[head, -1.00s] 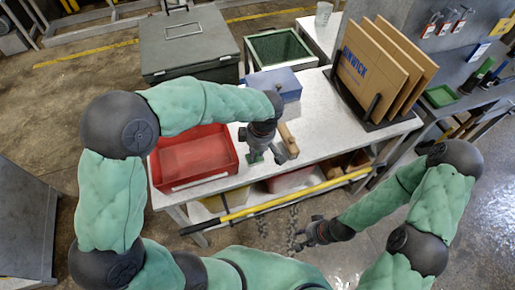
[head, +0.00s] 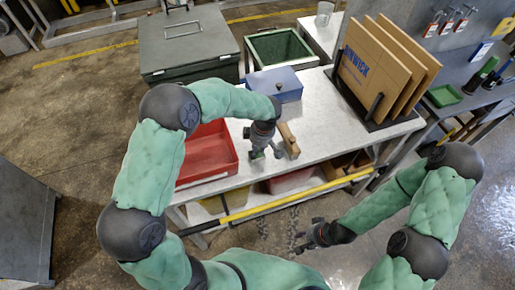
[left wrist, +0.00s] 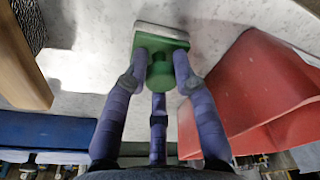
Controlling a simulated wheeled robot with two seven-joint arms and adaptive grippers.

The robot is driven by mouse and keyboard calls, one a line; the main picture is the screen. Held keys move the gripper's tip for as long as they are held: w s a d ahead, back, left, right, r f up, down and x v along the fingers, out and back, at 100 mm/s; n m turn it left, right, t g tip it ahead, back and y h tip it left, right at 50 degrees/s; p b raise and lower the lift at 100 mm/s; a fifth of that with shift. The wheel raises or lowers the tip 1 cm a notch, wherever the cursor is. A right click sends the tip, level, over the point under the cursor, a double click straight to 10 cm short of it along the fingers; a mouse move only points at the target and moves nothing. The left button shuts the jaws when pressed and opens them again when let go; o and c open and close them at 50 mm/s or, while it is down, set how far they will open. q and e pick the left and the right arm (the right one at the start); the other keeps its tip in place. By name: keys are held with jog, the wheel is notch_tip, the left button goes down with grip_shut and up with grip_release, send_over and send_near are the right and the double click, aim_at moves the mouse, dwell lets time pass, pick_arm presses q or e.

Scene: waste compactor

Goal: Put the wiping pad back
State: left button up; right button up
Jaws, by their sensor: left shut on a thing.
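The wiping pad (left wrist: 163,40) is a green block with a round green knob and a pale grey underside. My left gripper (left wrist: 160,78) is shut on its knob, with three purple-grey fingers around it. In the head view my left gripper (head: 264,153) points down over the white table (head: 325,125), between the red bin and a wooden block. The pad is mostly hidden there by the gripper. In the left wrist view the pad is over the tabletop; I cannot tell whether it touches it. My right gripper (head: 309,238) hangs low in front of the table, with no object visible in it.
The red bin (head: 212,150) is just left of the gripper, the wooden block (head: 288,140) just right. A blue box (head: 275,83) stands behind. Cardboard panels (head: 372,72) stand in a black rack at the right. The tabletop between block and rack is clear.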

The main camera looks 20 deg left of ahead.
aim_at(262, 155)
pick_arm(q)
jog(key=shift+r, duration=0.1)
jog(key=shift+f, duration=0.2)
jog(key=o, duration=1)
jog(key=shift+r, duration=0.1)
jog(key=shift+r, duration=0.3)
notch_tip(262, 155, up, 12)
jog(key=d+p, duration=0.1)
jog(key=p, duration=0.1)
jog(key=shift+s+d+f, duration=0.15)
jog(key=shift+d+f, duration=0.1)
jog(key=shift+d, duration=0.15)
